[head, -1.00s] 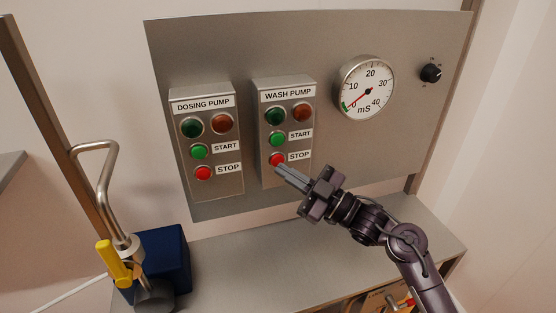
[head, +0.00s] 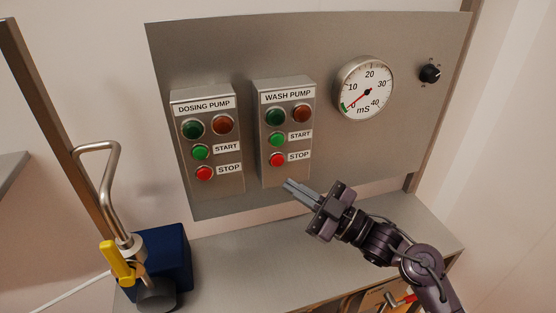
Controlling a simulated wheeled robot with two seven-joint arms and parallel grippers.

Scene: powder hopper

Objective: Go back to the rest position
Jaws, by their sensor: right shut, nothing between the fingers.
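My right gripper (head: 289,186) is shut and empty. It hangs in front of the grey panel, just below and to the right of the wash pump box (head: 285,170), with its fingers pointing up and left. The red wash pump stop button (head: 277,160) shows clear of the fingertips, with the green start button (head: 276,139) above it. The dosing pump box (head: 207,103) stands to the left with its own green and red buttons. My left gripper does not show.
A round gauge (head: 365,88) reads near 0 mS, and a black knob (head: 430,73) sits at its right. A grey shelf (head: 233,256) runs below the panel. A blue box (head: 167,256), a bent metal pipe (head: 112,190) and a yellow handle (head: 117,263) stand at the left.

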